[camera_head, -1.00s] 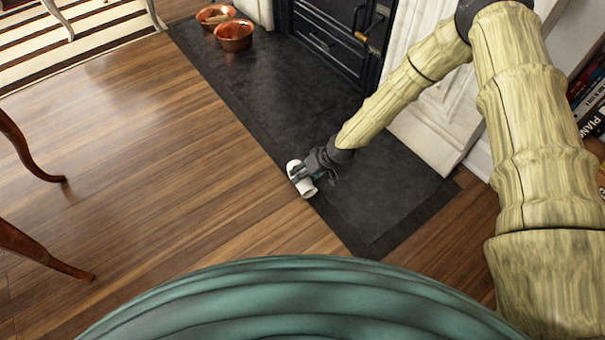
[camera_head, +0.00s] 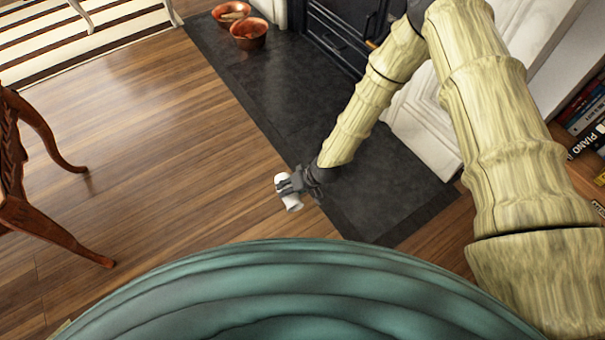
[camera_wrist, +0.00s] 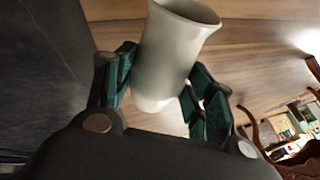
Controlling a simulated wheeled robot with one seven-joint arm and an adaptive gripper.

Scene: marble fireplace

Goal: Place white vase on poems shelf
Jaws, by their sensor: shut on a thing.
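The white vase (camera_head: 292,201) is held in my gripper (camera_head: 290,188) near the edge of the dark hearth, in the middle of the head view. In the wrist view the vase (camera_wrist: 168,55) is tilted, its flared rim towards the top right. The fingers of my gripper (camera_wrist: 165,88) are closed on both sides of its body. A bookshelf (camera_head: 570,85) is at the right edge of the head view, partly hidden by my arm. Its books (camera_head: 588,125) include one with "PIANO" on the spine; I cannot make out a poems label.
The dark stone hearth (camera_head: 270,95) lies before the black fireplace (camera_head: 340,28). Two copper bowls (camera_head: 249,33) stand on its far end. A wooden chair (camera_head: 45,220) is at the left. The wooden floor (camera_head: 150,130) between is clear.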

